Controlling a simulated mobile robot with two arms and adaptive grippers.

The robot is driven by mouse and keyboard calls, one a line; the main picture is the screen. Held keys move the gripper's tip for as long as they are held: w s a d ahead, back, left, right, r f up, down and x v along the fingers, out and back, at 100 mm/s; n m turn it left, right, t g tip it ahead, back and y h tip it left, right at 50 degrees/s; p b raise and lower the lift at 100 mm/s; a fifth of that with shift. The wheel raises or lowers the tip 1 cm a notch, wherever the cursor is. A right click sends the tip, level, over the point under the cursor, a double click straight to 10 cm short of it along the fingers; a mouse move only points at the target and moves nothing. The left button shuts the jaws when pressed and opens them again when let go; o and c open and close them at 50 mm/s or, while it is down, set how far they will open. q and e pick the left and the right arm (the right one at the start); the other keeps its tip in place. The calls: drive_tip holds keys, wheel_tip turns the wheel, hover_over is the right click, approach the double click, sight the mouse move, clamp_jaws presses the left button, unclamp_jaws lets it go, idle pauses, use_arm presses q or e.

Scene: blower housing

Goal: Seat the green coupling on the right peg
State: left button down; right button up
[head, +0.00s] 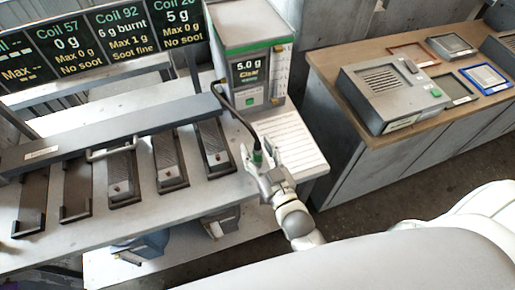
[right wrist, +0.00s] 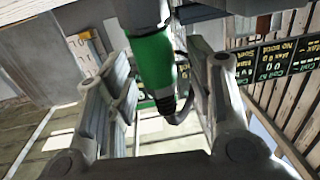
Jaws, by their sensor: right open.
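The green coupling (head: 257,157) is at the right end of the workbench, on a black cable that runs up to the machine with the 5.0 g display. In the right wrist view the coupling (right wrist: 153,62) stands between the spread fingers of my right gripper (right wrist: 158,98), with a visible gap to the right finger. A dark grey cylinder (right wrist: 142,12) adjoins the coupling's upper end in that view. In the head view my right gripper (head: 258,168) is open around or just beside the coupling. I cannot make out the right peg. My left gripper is not in view.
The machine (head: 239,40) stands behind the gripper, with a white lined sheet (head: 292,140) beside it. Several dark trays (head: 166,162) line the bench under a long grey bar (head: 110,128). A wooden-topped counter (head: 335,65) with a grey box (head: 392,92) stands right, across a floor gap.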

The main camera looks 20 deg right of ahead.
drive_tip(key=s+d, duration=0.1)
drive_tip(key=s, duration=1)
drive_tip(key=shift+s+d, duration=0.15)
drive_tip(key=shift+s, duration=0.15)
